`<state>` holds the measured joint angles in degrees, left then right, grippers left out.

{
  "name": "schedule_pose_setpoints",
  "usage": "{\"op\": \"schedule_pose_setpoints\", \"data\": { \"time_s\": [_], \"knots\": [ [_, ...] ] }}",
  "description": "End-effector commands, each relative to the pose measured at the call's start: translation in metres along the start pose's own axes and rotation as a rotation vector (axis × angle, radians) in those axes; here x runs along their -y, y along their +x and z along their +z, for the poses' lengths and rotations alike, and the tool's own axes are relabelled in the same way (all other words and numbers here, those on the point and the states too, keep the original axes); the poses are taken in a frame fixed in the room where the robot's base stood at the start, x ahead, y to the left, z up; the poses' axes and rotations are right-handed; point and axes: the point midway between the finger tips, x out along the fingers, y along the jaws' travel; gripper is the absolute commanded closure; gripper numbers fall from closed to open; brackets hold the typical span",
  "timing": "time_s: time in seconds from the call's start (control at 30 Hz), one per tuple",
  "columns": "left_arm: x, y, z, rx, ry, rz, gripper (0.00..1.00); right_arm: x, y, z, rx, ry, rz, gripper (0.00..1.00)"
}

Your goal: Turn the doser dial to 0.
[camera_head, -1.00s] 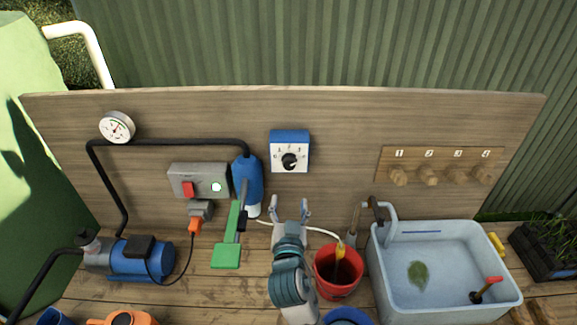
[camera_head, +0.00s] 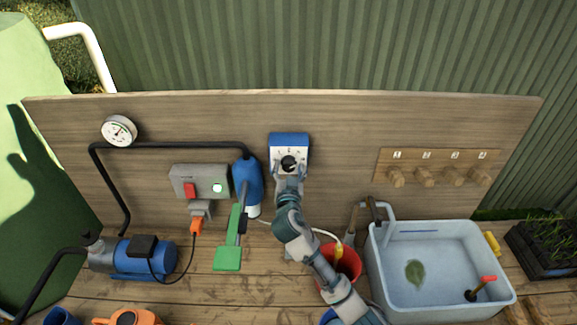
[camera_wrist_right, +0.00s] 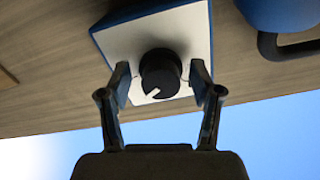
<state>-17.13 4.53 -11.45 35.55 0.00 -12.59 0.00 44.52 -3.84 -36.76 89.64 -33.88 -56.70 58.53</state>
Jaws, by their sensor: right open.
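The doser (camera_head: 289,140) is a blue and white box on the wooden back board. Its black dial (camera_head: 288,163) has a white pointer mark; the scale figures are too small to read surely. In the right wrist view the dial (camera_wrist_right: 160,74) sits between the two fingers of my right gripper (camera_wrist_right: 160,88), with a gap on each side. The right gripper (camera_head: 288,176) is open at the lower part of the doser and partly covers its face in the head view. My left gripper is not in view.
A blue bottle (camera_head: 249,185) and a grey switch box (camera_head: 201,182) are left of the doser. A red bucket (camera_head: 347,268) stands below my right arm. A sink (camera_head: 442,262) and a board of wooden taps (camera_head: 437,168) are on the right.

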Motion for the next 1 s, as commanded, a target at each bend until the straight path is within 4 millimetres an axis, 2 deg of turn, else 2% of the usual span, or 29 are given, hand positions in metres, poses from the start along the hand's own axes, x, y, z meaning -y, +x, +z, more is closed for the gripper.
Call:
{"op": "schedule_pose_setpoints", "data": {
  "time_s": [0.33, 0.37, 0.53, 0.57, 1.0],
  "knots": [
    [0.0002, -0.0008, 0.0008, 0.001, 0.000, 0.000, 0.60, 0.0005, 0.0051, 0.0002, 0.000, 0.000, 0.000, 0.36],
    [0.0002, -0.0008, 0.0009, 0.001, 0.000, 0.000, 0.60, 0.0005, 0.0051, 0.0002, 0.000, 0.000, 0.000, 0.41],
    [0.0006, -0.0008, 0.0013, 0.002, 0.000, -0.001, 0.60, 0.0006, 0.0050, 0.0002, 0.000, 0.000, 0.000, 0.83],
    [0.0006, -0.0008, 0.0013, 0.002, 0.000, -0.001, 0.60, 0.0007, 0.0050, 0.0002, 0.000, 0.000, -0.001, 0.86],
    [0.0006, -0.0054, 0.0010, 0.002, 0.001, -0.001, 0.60, 0.0013, 0.0047, -0.0005, 0.000, -0.092, -0.002, 0.86]
  ]
}}
